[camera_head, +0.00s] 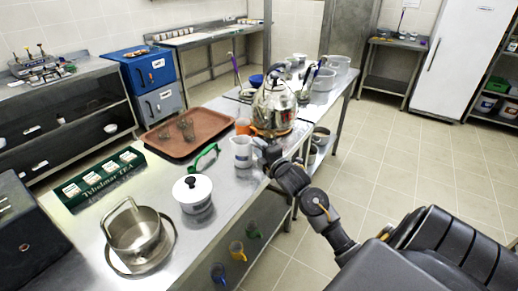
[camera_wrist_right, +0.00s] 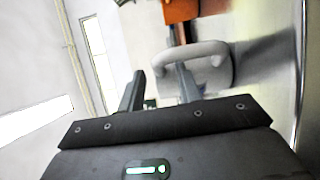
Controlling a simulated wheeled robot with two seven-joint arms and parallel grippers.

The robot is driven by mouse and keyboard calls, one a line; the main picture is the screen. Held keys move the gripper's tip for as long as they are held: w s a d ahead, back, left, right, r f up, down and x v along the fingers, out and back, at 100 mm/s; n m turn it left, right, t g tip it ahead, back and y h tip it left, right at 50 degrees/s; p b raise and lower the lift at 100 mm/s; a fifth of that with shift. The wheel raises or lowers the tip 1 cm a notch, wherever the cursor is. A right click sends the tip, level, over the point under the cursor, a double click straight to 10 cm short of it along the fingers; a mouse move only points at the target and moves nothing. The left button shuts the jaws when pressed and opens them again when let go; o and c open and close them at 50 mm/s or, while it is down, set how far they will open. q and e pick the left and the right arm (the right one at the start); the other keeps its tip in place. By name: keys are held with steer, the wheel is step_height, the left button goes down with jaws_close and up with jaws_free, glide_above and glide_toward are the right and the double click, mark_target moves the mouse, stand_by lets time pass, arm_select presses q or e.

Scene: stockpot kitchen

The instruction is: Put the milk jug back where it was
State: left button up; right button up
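The milk jug (camera_head: 241,153) is a white jug standing upright on the steel table, near its right edge, in the head view. Its handle side faces my right gripper (camera_head: 268,152), which is close beside it at the table edge. In the right wrist view, the white jug (camera_wrist_right: 210,72) shows its looped handle at my right gripper (camera_wrist_right: 158,82). The two fingers are apart, one on each side of the handle's outer part, with a gap between them. My left gripper is not in view.
A steel kettle (camera_head: 275,104) stands just behind the jug, with an orange cup (camera_head: 243,126) nearby. A brown tray (camera_head: 160,137) with glasses, a green-handled tool (camera_head: 205,156), a white lidded pot (camera_head: 193,193), a saucepan (camera_head: 132,231) and a green tea box (camera_head: 100,183) share the table.

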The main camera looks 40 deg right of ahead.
steer(key=shift+r, duration=0.15)
steer(key=shift+s, duration=0.3)
steer(key=s+a+b, duration=0.1)
steer(key=s, duration=1)
steer(key=shift+a+b, duration=0.35)
steer(key=shift+a, duration=0.05)
steer(key=shift+s, duration=0.1)
